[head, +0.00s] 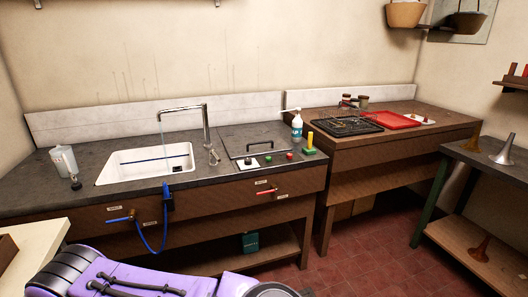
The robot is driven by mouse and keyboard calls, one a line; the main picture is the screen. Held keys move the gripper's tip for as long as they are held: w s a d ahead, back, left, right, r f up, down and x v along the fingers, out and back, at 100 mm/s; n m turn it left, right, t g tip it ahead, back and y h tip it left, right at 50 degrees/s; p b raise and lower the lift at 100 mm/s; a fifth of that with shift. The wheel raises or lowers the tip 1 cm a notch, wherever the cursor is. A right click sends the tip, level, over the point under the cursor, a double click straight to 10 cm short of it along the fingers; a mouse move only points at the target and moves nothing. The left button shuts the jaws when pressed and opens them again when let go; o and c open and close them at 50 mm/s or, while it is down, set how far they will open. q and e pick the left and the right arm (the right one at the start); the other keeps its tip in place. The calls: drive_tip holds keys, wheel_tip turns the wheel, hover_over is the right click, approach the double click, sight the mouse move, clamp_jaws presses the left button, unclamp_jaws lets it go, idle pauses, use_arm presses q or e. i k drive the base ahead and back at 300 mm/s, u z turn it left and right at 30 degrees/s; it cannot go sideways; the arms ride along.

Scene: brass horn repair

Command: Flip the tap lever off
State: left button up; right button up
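A metal tap (206,128) stands behind the right side of the white sink (128,170), its spout reaching left over the basin. A small metal lever-like piece (214,157) sits at the tap's foot; its exact position is too small to tell. A thin pale line runs down from the spout end, perhaps water. On the cabinet front are a red-handled valve (266,192) and a blue-handled valve (120,219). Neither of my grippers is in view.
A blue hose (151,249) loops below the counter front. A spray bottle (297,127), a flat plate with a black handle (252,143) and small coloured knobs stand right of the tap. A pale jug (63,160) is left of the sink. A red tray (384,120) lies farther right.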

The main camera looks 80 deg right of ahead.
sight(216, 156)
drive_tip(key=z, duration=2.3)
